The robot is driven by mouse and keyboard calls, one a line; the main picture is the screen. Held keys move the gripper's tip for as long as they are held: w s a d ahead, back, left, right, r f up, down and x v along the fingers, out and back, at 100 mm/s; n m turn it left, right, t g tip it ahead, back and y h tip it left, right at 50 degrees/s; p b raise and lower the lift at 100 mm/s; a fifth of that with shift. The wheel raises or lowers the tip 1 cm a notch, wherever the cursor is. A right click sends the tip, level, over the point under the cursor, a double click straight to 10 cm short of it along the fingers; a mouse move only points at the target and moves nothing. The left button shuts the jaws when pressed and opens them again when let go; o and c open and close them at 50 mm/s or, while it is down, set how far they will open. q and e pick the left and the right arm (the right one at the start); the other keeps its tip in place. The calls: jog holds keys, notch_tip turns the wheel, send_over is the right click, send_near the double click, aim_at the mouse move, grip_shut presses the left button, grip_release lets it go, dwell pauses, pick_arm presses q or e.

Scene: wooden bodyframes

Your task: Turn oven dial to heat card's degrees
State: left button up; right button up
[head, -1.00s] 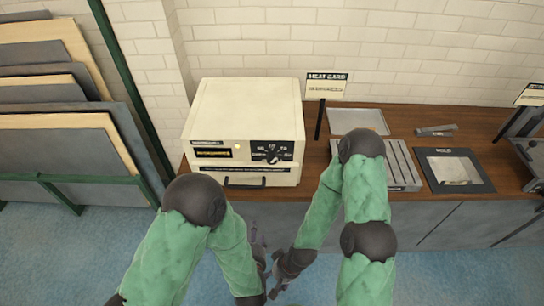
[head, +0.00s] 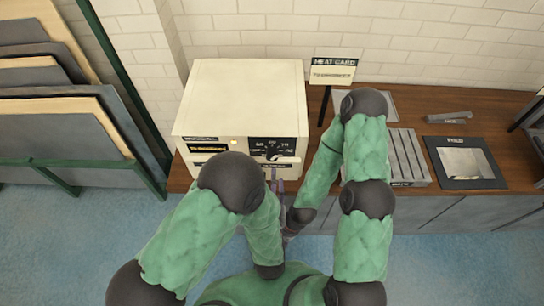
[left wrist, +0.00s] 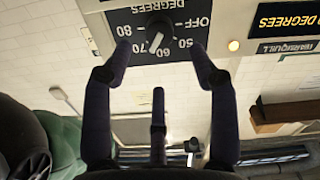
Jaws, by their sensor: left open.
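The cream oven (head: 245,95) stands on the counter with its black dial panel (head: 265,145) at the front right. In the left wrist view, upside down, the dial (left wrist: 160,36) has a pale bar on its knob, slanting towards the 60–70 marks; which end points is unclear. My left gripper (head: 277,178) is in front of the panel. In the left wrist view its open fingers (left wrist: 162,50) sit either side of the dial, apart from the knob. The heat card (head: 333,68) stands right of the oven; its small line seems to read 70 degrees, blurred. My right gripper (head: 288,232) is low, mostly hidden.
A ribbed grey tray (head: 405,160) and a black-framed plate (head: 465,162) lie on the wooden counter (head: 435,140) to the right. Boards in a green rack (head: 75,175) stand at the left. An amber light (left wrist: 233,45) is beside the dial panel.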

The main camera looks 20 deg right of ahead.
aim_at(272, 159)
pick_arm(q)
jog(key=x, duration=0.8)
jog(key=shift+w+f, duration=0.1)
jog(key=shift+b, duration=0.35)
jog(key=c, duration=1.1)
